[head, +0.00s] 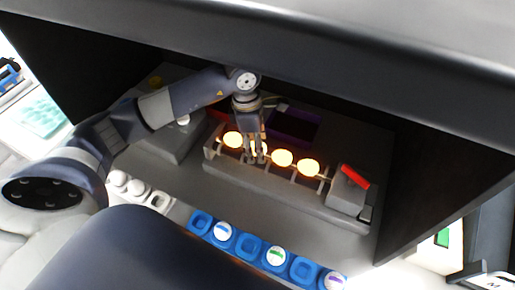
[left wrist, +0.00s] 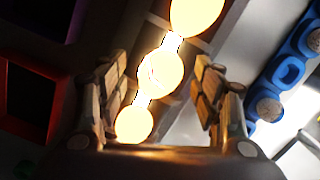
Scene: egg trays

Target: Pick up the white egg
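Several round eggs (head: 282,158) glow in a row on a grey holder (head: 262,178) inside the dark box. Their glow hides their own colour, so I cannot tell which is the white egg. My left gripper (head: 256,157) reaches down over the row, between the leftmost egg (head: 233,139) and the eggs on the right. In the left wrist view, my left gripper (left wrist: 164,105) has its fingers spread on either side of the row. A middle glowing egg (left wrist: 160,73) lies between them, apart from both fingers. My right gripper is not in view.
A red piece (head: 354,177) sits at the holder's right end. A purple-rimmed container (head: 293,124) is behind the row. A blue tray (head: 248,246) with white round items and a white tray (head: 139,187) lie in front. The box's walls and top surround my left arm.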

